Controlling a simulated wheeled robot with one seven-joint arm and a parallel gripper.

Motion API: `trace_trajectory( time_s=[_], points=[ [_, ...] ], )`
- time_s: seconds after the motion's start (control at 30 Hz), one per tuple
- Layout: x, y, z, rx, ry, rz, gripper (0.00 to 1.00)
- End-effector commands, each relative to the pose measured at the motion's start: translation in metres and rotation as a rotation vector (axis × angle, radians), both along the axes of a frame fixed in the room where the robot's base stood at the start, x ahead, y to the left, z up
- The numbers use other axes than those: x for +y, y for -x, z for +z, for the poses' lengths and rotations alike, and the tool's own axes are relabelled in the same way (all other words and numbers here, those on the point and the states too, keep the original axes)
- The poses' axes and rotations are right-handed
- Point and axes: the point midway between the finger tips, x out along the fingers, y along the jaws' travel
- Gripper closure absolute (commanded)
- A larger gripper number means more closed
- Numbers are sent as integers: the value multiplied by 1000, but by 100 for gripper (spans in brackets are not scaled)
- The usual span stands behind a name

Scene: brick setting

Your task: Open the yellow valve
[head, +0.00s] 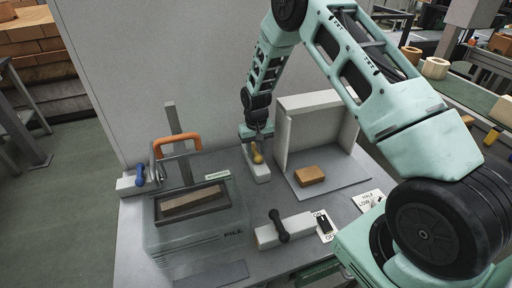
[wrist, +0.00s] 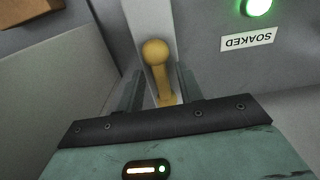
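The yellow valve (head: 257,154) is a small lever with a round knob, mounted on a pale block (head: 259,172) at the back of the bench. In the wrist view the yellow valve (wrist: 157,68) stands between my two fingers, its knob reaching past the fingertips. My gripper (head: 257,138) is directly over the valve in the head view. In the wrist view my gripper (wrist: 159,85) is open, with a gap visible on each side of the lever. The lower end of the lever is partly hidden by the gripper body.
A glass-sided tank (head: 195,235) with an orange handle (head: 177,143) stands to the left. A blue valve (head: 140,175) is beyond it, and a black lever (head: 279,226) sits in front. A brick (head: 309,176) lies in the grey open box (head: 335,188) at right.

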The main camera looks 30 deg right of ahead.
Motion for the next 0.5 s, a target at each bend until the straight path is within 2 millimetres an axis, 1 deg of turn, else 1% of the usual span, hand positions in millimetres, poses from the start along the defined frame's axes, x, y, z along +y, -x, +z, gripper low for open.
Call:
trace_trajectory(
  time_s=[0.17,0.27,0.5],
  points=[
    [0,-1,10,-4,0,-1,64],
    [0,-1,26,-4,0,-1,64],
    [0,-1,82,-6,0,-1,64]
  ],
)
